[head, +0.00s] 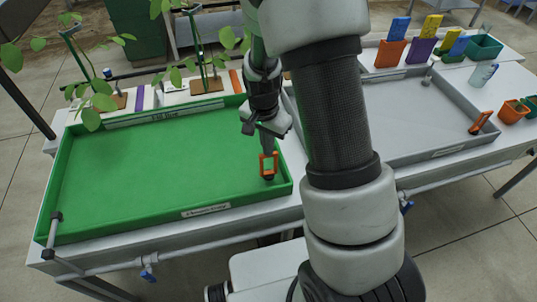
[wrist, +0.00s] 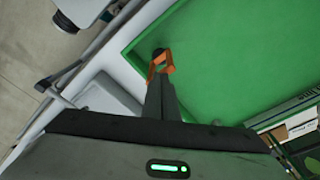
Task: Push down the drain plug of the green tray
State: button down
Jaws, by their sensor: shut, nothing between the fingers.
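The green tray (head: 150,165) lies on the left part of the bench. Its drain plug (head: 268,170) is an orange loop handle on a dark base, in the tray's near right corner; the plug also shows in the wrist view (wrist: 159,59). My gripper (head: 267,149) points down with its fingers together and empty, its tips at the top of the orange handle. In the wrist view my fingertips (wrist: 160,77) overlap the handle's near edge. I cannot tell whether they touch it. How far the plug sits in its hole is not clear.
A grey tray (head: 400,125) with its own orange-handled plug (head: 481,122) lies to the right, partly behind my arm. Potted seedlings (head: 206,84) stand behind the green tray. Colored bins and packets (head: 425,48) stand at the back right.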

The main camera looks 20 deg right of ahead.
aim_at(261, 161)
notch_tip(261, 161, down, 4)
jog(key=b, duration=0.3)
jog(key=shift+r, duration=0.15)
jog(key=shift+s+f+b, duration=0.3)
jog(key=shift+s+f, duration=0.1)
jog(key=shift+s, duration=0.1)
jog(key=shift+a, duration=0.1)
jog(key=shift+s+a+r+p, duration=0.15)
jog(key=shift+s+a+p, duration=0.1)
jog(key=shift+s+a, duration=0.3)
jog(key=shift+s+a+r+p, duration=0.2)
jog(key=shift+s+a, duration=0.15)
jog(key=shift+a, duration=0.3)
jog(key=shift+w, duration=0.1)
jog(key=shift+w+r, duration=0.15)
jog(key=shift+r, duration=0.25)
notch_tip(261, 161, up, 17)
jog(key=s+p, duration=0.1)
jog(key=shift+a, duration=0.4)
jog(key=shift+r, duration=0.1)
